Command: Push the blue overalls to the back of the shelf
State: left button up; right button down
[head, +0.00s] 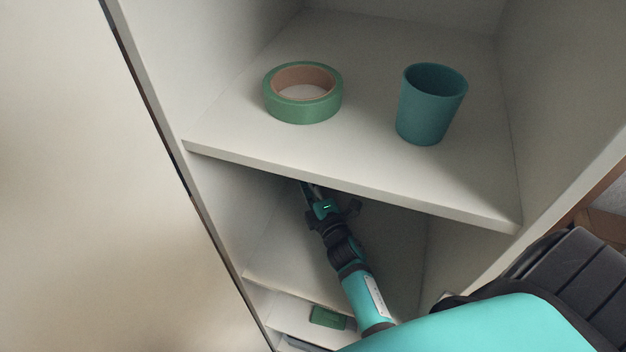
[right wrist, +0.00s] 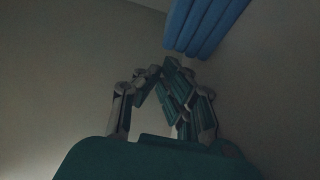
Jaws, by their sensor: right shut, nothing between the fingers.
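The blue overalls (right wrist: 205,24) show in the right wrist view as a bright blue, ridged bundle at the top, cut off by the picture edge. In the head view they are hidden by the upper shelf board. My right gripper (right wrist: 165,72) is shut and empty, its fingertips just below and left of the overalls in that picture. I cannot tell whether they touch. In the head view the right gripper (head: 310,188) reaches into the compartment under the upper board, its tips partly hidden by the board edge. My left gripper is not in view.
A green tape roll (head: 303,93) and a teal cup (head: 431,104) stand on the upper shelf board (head: 350,165) above my right gripper. A green item (head: 327,318) lies in a lower compartment. Side walls (head: 570,90) bound the shelf left and right.

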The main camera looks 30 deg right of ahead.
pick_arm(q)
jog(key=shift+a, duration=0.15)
pick_arm(e)
jog(key=shift+r, duration=0.1)
jog(key=shift+a+r, duration=0.1)
jog(key=shift+s+d, duration=0.25)
jog(key=shift+d, duration=0.3)
jog(key=shift+s+d, duration=0.25)
jog(key=shift+d, duration=0.25)
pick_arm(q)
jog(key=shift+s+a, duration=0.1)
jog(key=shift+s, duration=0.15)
pick_arm(e)
jog(key=shift+d, duration=0.1)
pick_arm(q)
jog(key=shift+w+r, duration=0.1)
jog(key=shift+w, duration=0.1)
pick_arm(e)
jog(key=shift+s, duration=0.15)
